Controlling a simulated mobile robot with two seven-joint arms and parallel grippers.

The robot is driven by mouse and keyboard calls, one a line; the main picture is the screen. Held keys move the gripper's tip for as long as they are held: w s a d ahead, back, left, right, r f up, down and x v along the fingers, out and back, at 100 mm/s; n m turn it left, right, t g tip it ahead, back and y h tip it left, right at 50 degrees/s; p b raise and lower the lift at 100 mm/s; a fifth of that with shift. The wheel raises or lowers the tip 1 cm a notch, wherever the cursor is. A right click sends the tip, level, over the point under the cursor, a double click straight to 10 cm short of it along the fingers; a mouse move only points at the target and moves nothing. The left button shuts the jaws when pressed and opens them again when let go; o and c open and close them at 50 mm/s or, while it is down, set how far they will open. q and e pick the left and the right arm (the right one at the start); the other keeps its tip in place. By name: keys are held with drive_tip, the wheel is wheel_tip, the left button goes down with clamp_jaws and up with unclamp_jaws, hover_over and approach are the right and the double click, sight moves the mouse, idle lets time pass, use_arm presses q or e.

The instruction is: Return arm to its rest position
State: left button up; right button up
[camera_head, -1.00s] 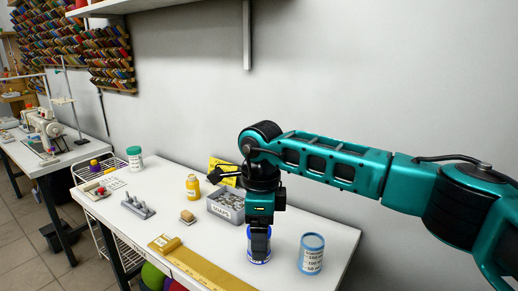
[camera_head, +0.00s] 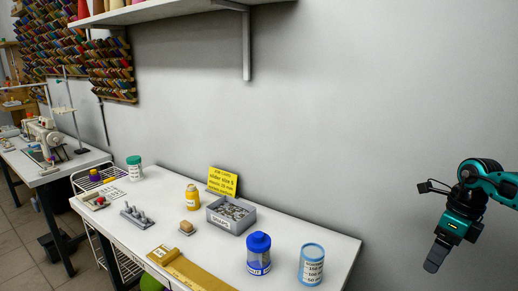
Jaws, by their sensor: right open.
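My right gripper (camera_head: 436,257) is at the right edge of the head view, with its teal arm coming in from the right. It hangs in front of the bare wall, to the right of the white table (camera_head: 337,239), and touches nothing. No object shows at its dark fingers, and it is open. A blue lidded jar (camera_head: 258,254) stands upright on the table near its right end. My left gripper is not in view.
Beside the blue jar stands a light-blue labelled canister (camera_head: 311,264). A grey bin of small parts (camera_head: 230,214), a yellow sign (camera_head: 222,181), a yellow bottle (camera_head: 193,196) and a wooden ruler (camera_head: 190,272) are on the table. A shelf (camera_head: 170,14) is above.

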drive_tip(key=s+a+f+m+t+y, duration=0.2)
drive_tip(key=a+f+m+y, duration=0.25)
drive_tip(key=a, duration=0.45)
drive_tip(key=s+a+f+m+t+y, duration=0.2)
drive_tip(key=a+f+m+t+y, duration=0.15)
drive_tip(key=a+y, duration=0.4)
drive_tip(key=s+d+f+m+t+h, duration=0.2)
drive_tip(key=s+d+f+m+h, duration=0.5)
drive_tip(key=m, duration=0.5)
drive_tip(key=s+d+f+m+t+h, duration=0.2)
drive_tip(key=s+d+f+m+h, duration=0.25)
drive_tip(key=s+m, duration=0.6)
drive_tip(key=a+f+m+t, duration=0.1)
drive_tip(key=a+f+m, duration=0.1)
drive_tip(key=a+m, duration=0.8)
drive_tip(key=a, duration=0.7)
drive_tip(key=shift+s, duration=0.15)
